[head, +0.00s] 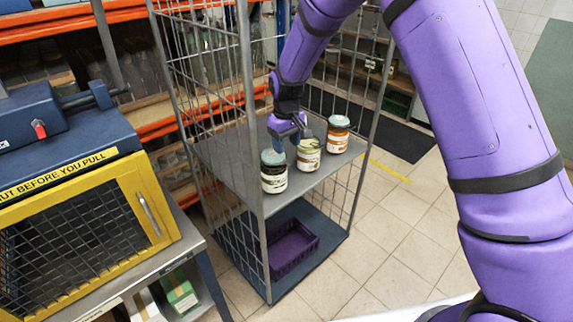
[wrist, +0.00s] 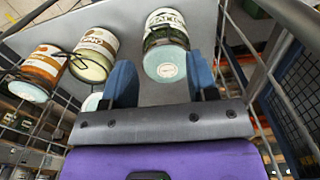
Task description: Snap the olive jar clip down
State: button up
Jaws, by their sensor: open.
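Three labelled jars stand on the grey shelf of a wire cage trolley. The left jar (head: 273,174) has a teal lid and a white and dark label; it shows in the wrist view (wrist: 166,32). The middle jar (head: 308,160) has a pale top, also in the wrist view (wrist: 97,42). The right jar (head: 338,137) is orange with a pale teal lid. I cannot read which holds olives.
The trolley's wire side (head: 228,110) stands close on the left, with posts around the shelf. A purple crate (head: 293,249) is on the lower deck. A yellow-framed mesh cabinet (head: 148,205) is at left.

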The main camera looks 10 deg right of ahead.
notch_tip(320, 180, down, 8)
jog(key=shift+f, duration=0.15)
jog(key=shift+c, duration=0.2)
jog(key=c, duration=0.9)
